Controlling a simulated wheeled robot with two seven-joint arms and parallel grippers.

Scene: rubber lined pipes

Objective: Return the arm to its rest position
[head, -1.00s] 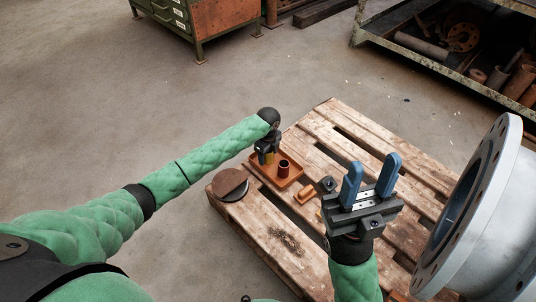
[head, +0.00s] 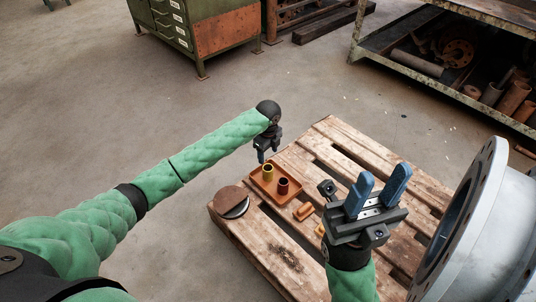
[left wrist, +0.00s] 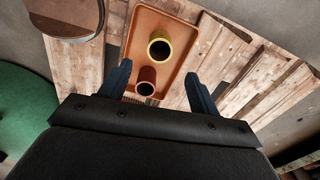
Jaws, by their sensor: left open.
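My left gripper (head: 265,154) is open and empty, above the far left edge of the pallet. In the left wrist view its two blue fingers (left wrist: 160,90) stand wide apart, with the tray below. The orange tray (head: 262,187) lies on the pallet and holds a yellow pipe piece (head: 268,172) and a dark red pipe piece (head: 283,185), both upright with dark insides. They also show in the left wrist view, yellow (left wrist: 175,38) farther and red (left wrist: 146,74) nearer. My right gripper (head: 376,187) has its blue fingers pointing up, spread apart and empty.
The wooden pallet (head: 270,262) carries a round brown-topped disc (head: 230,199) and small orange blocks (head: 303,211). A large grey flanged pipe (head: 470,220) stands at the right. A metal shelf (head: 430,68) and a green cabinet (head: 178,22) stand behind on the open floor.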

